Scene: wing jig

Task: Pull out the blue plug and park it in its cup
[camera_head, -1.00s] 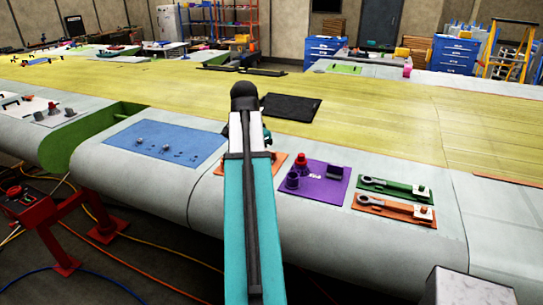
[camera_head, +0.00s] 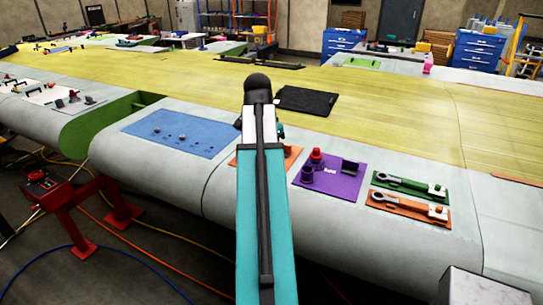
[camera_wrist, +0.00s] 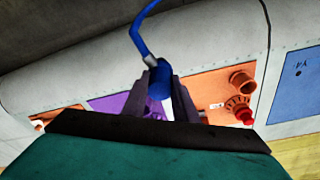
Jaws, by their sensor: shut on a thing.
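In the wrist view my gripper (camera_wrist: 167,97) is shut on the blue plug (camera_wrist: 159,81). The plug sits between the two dark fingers, and its blue cable (camera_wrist: 139,38) curves up out of the picture. In the head view my arm covers the gripper, the plug and most of the orange panel (camera_head: 291,153).
A purple panel (camera_head: 338,190) with a red-topped fitting and a cup is right of my arm. Green (camera_head: 405,183) and orange (camera_head: 405,206) panels with wrench-like tools lie further right. A blue panel (camera_head: 185,128) lies left. A black mat (camera_head: 303,100) lies behind.

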